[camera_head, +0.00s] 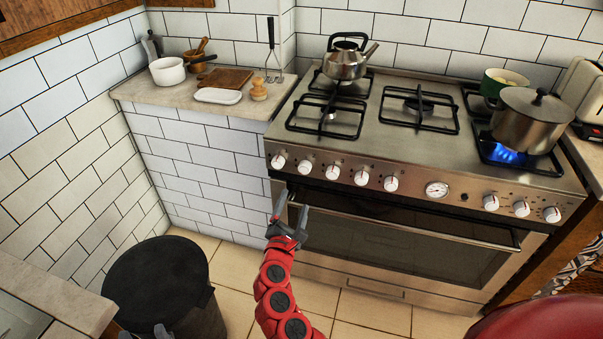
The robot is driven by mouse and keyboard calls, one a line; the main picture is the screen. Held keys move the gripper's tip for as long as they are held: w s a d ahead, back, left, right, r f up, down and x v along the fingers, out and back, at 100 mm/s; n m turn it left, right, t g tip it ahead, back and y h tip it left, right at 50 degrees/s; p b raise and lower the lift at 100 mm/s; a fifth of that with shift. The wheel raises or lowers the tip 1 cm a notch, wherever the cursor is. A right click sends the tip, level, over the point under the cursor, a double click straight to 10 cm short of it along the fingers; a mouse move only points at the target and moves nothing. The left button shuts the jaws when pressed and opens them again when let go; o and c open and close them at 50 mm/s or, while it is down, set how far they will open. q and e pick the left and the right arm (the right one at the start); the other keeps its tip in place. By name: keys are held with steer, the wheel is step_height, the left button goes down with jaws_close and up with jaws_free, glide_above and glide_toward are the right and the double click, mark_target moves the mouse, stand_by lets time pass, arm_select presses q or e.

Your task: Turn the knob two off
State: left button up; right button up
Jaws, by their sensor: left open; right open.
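A row of white knobs with red marks runs along the front of the steel stove (345,205). From the left come the first knob (278,161), the second knob (305,167) and the third knob (332,172); more follow on both sides of a round dial (436,189). Knob numbers are too small to read. A blue flame (507,154) burns under the pot at the right front. My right gripper (291,204) is open and empty, below the leftmost knobs near the oven handle's left end. Only the tips of my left gripper (140,333) show at the bottom left edge, apart.
The oven handle (420,229) crosses below the knobs. A kettle (345,62), a steel pot (528,120) and a green pot (496,83) stand on the stove. A black bin (150,270) stands at lower left. The tiled floor (235,265) between bin and stove is clear.

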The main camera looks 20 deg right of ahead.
mark_target(304, 171)
steer(key=x, duration=1.1)
steer(key=shift+w+d+f+b, duration=0.1)
steer(key=shift+w+f+b, duration=0.1)
steer(key=shift+b, duration=0.15)
steer(key=shift+w+d+r, duration=0.1)
steer(key=shift+w+d, duration=0.2)
steer(key=shift+w, duration=0.3)
steer(key=shift+c, duration=0.4)
jaws_close()
